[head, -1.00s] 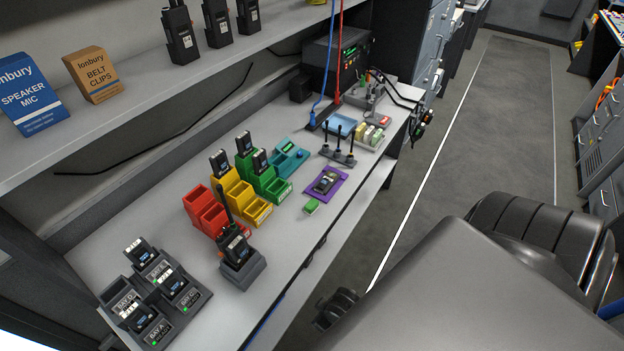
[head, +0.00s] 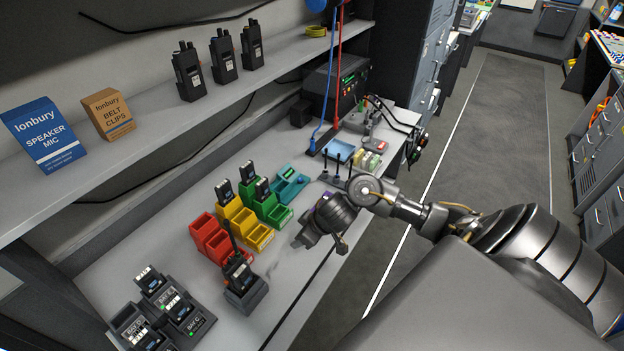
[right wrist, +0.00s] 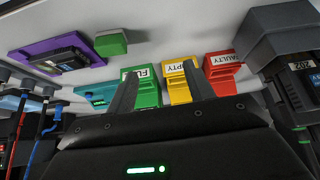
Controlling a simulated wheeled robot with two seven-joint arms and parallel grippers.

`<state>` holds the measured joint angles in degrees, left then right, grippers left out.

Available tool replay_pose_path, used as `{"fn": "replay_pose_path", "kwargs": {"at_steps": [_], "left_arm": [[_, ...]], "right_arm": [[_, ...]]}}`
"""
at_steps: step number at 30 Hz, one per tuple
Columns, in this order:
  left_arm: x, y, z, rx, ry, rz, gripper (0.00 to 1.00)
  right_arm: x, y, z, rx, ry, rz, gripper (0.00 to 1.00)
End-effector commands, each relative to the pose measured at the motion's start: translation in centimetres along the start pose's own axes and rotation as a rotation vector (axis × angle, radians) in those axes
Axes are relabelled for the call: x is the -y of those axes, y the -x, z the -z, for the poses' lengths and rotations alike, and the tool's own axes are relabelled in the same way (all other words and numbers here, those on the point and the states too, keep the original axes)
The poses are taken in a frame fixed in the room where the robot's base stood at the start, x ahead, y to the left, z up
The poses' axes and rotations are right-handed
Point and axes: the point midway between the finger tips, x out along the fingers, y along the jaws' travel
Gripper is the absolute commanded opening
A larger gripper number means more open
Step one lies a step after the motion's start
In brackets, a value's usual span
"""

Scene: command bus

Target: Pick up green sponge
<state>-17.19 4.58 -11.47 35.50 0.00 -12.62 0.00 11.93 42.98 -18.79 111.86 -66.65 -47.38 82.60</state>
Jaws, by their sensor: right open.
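The green sponge (right wrist: 111,43) is a small green block lying on the grey bench top beside the purple mat (right wrist: 35,50) in the right wrist view. In the head view my right arm hides the sponge. My right gripper (right wrist: 158,72) is open and empty, its two fingers spread in front of the coloured bins. The sponge is beyond the left finger and apart from it. In the head view my right gripper (head: 321,243) is over the bench, right of the bins. My left gripper is not in view.
Red (head: 209,238), yellow (head: 240,222) and green (head: 272,206) bins stand close by. A radio in a black holder (head: 245,294) stands nearer me. An antenna stand (head: 334,180) is behind my right arm. A shelf (head: 150,105) with boxes and radios overhangs the bench's back.

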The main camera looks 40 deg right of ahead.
Motion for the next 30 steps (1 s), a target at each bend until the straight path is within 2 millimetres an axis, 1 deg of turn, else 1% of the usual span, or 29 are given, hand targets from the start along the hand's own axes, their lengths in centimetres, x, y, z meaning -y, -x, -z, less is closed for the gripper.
{"fn": "replay_pose_path", "kwargs": {"at_steps": [1, 3, 7, 10, 12, 14, 18, 22, 25, 30], "left_arm": [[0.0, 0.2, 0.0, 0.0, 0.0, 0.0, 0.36], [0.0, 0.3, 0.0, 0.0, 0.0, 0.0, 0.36], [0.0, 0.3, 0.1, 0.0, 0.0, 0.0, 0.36], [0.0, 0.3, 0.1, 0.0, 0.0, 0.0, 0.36], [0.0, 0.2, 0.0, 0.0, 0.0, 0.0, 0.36], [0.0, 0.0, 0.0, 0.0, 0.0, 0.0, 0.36], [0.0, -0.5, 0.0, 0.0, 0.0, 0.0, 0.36], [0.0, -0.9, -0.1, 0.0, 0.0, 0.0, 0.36], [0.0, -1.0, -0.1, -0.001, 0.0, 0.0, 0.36], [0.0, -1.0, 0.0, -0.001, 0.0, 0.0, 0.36]], "right_arm": [[-2.2, 1.1, 0.4, 0.031, -0.018, -0.016, 0.53], [-4.2, 2.1, 0.2, 0.077, -0.057, -0.029, 0.53], [-6.3, 3.4, -0.2, 0.129, -0.105, -0.045, 0.53], [-6.7, 3.6, -0.4, 0.143, -0.118, -0.049, 0.53], [-6.7, 3.4, -0.5, 0.144, -0.12, -0.048, 0.53], [-6.6, 2.8, -0.6, 0.144, -0.122, -0.046, 0.53], [-6.7, 0.5, -1.0, 0.144, -0.123, -0.047, 0.53], [-6.8, -1.2, -1.2, 0.142, -0.122, -0.047, 0.53], [-6.8, -1.8, -1.3, 0.142, -0.12, -0.047, 0.53], [-6.9, -2.1, -1.3, 0.141, -0.12, -0.048, 0.53]]}}
